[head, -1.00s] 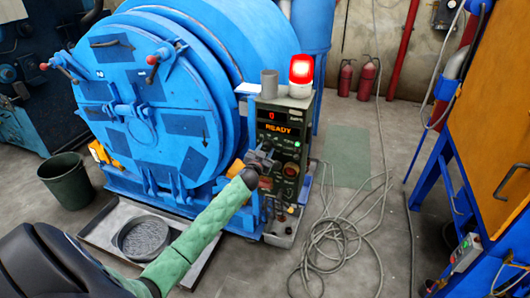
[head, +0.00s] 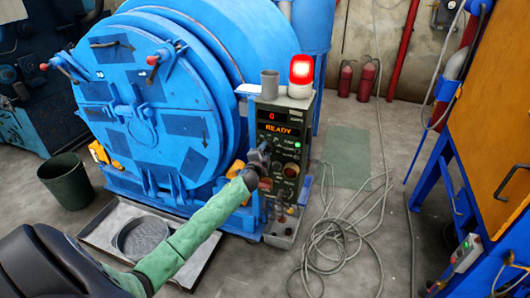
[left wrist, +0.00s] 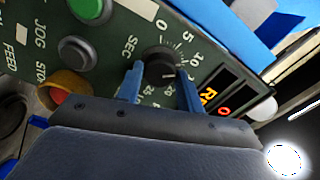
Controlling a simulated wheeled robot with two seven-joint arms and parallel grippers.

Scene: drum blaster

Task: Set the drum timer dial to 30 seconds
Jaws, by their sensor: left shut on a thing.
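The timer dial is a round black knob (left wrist: 158,62) on the dark green control panel (head: 268,112). In the left wrist view a white scale marked SEC, with 0, 5, 10 and further numbers, curves around it. A small pale mark shows on the knob, but the exact setting is not readable. My left gripper (head: 261,158) is at the panel face, below the display. In the left wrist view its two blue fingers (left wrist: 160,84) are shut on the knob from both sides and cover part of the scale. My right gripper is out of view.
The panel's display (head: 277,122) shows 0 and READY. A green button (left wrist: 90,10), a grey button and a red button in a yellow ring (left wrist: 68,90) lie near the dial. A red beacon (head: 300,70) is lit on top. A coiled cable (head: 340,240) lies on the floor.

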